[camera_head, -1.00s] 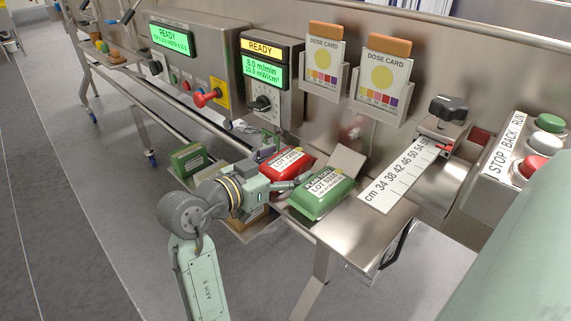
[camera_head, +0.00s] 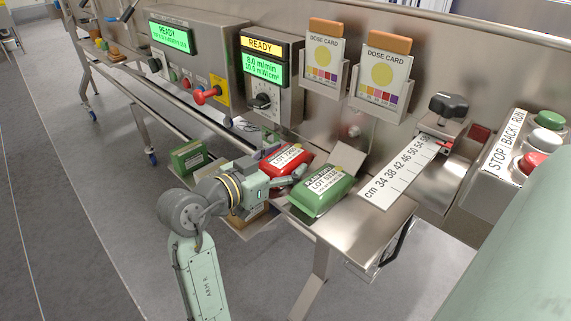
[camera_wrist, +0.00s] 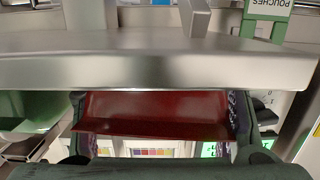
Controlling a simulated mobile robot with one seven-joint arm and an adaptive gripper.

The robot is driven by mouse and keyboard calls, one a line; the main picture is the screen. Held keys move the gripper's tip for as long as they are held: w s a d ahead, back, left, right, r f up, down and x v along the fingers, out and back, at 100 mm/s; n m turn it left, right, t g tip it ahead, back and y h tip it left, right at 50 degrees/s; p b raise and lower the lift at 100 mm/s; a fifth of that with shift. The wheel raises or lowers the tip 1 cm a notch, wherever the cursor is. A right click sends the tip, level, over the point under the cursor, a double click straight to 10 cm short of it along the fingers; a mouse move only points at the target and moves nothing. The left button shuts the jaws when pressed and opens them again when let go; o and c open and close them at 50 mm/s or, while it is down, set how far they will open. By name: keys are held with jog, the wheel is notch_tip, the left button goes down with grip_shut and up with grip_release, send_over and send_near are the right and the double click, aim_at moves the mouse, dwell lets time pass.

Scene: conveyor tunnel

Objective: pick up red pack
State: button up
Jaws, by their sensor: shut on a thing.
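The red pack (camera_head: 289,161) with a white lot label sits at the end of my arm, just behind and left of the green pack (camera_head: 322,188). My gripper (camera_head: 283,167) is shut on the red pack, with a finger on either side of it. The wrist view shows the red pack (camera_wrist: 155,112) between the two dark fingers. Its underside and any gap below it are hidden. The green pack lies beside it at the steel table's left end, very close to the near finger.
The steel table (camera_head: 372,225) carries a cm ruler (camera_head: 397,178). Dose cards (camera_head: 383,72) and control panels (camera_head: 270,80) stand behind. A green box (camera_head: 188,158) is at left. A stop/run button box (camera_head: 520,160) is at right.

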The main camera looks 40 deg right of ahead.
aim_at(285, 156)
jog(key=shift+f, duration=0.1)
jog(key=shift+c, duration=0.6)
jog(key=shift+c, duration=0.2)
jog(key=shift+r, duration=0.55)
notch_tip(285, 156, up, 9)
jog(key=o, duration=1)
grip_shut()
dwell(0.6)
